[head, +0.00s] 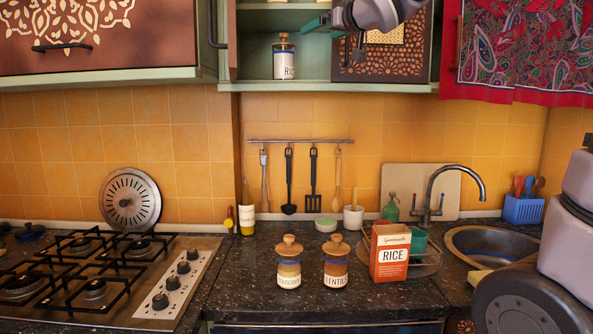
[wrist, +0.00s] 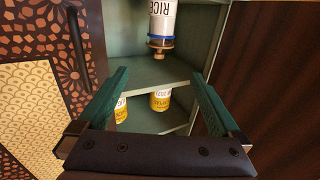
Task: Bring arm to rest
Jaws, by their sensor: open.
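My gripper (head: 318,24) is at the top of the head view, in front of the open cupboard. Its two green fingers also show in the wrist view (wrist: 160,76), spread apart with nothing held between them. A rice jar (head: 284,58) with a wooden lid stands upright on the cupboard's lower shelf, left of and below the gripper. In the wrist view the rice jar (wrist: 162,22) appears upside down, beyond the fingertips and apart from them. My arm comes up from the right of the head view; its middle part is out of frame.
An open cupboard door (head: 385,62) with a cut pattern hangs close to the gripper. Yellow-labelled cans (wrist: 160,101) stand on another shelf. Two jars (head: 289,270) (head: 336,268) and a rice box (head: 389,252) stand on the counter (head: 240,300), between the stove (head: 100,275) and sink (head: 490,243).

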